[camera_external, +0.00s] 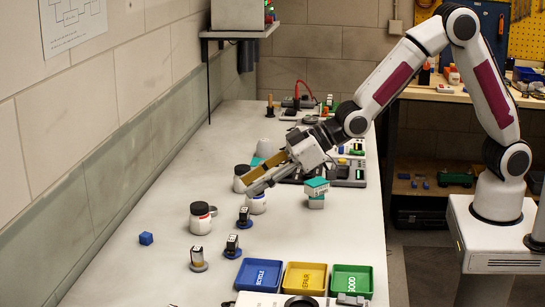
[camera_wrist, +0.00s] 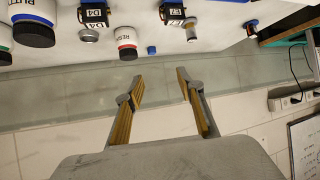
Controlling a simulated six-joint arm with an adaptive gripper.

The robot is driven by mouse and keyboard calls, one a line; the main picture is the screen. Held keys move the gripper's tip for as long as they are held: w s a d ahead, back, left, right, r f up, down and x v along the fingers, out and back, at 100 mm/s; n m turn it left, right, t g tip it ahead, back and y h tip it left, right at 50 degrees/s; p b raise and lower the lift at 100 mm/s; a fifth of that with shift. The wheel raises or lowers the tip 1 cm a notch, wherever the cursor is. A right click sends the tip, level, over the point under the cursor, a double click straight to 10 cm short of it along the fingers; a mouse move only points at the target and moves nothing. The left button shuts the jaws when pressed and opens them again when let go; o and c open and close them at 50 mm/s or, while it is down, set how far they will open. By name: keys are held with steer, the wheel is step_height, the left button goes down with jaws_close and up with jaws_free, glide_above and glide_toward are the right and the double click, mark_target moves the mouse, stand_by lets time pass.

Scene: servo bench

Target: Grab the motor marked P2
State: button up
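Several small dark motors with white labels stand on the bench. In the wrist view two labels read as D4 (camera_wrist: 93,12) and apparently E7 (camera_wrist: 172,12). I cannot read P2 on any motor. My gripper (camera_external: 246,184) is above the bench near the white jars, behind the motors and apart from them. In the wrist view its fingers (camera_wrist: 160,80) are spread with nothing between them.
White jars with dark lids (camera_external: 200,218) stand close to the motors. Blue (camera_external: 257,275), yellow (camera_external: 304,279) and green (camera_external: 352,281) trays sit at the front. A blue cube (camera_external: 146,239) lies left. A teal-and-white block (camera_external: 316,190) stands right of my gripper. The wall bounds the left.

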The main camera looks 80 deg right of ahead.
steer(key=n+t+y, duration=0.1)
steer(key=y, duration=0.1)
glide_toward(198, 249)
steer(key=w+f, duration=0.2)
steer(key=shift+w+d+f, duration=0.15)
steer(key=shift+d+f, duration=0.15)
steer(key=shift+f, duration=0.05)
steer(key=shift+w, duration=0.15)
steer(key=shift+x, duration=1.2)
steer(key=shift+a, duration=0.1)
steer(key=shift+w+a+f, duration=0.2)
steer(key=shift+w+a, duration=0.3)
steer(key=shift+w, duration=0.1)
steer(key=shift+w+a+f, duration=0.25)
steer(key=shift+w+a, duration=0.2)
steer(key=shift+w, duration=0.1)
steer(key=shift+x, duration=1)
steer(key=shift+c, duration=0.5)
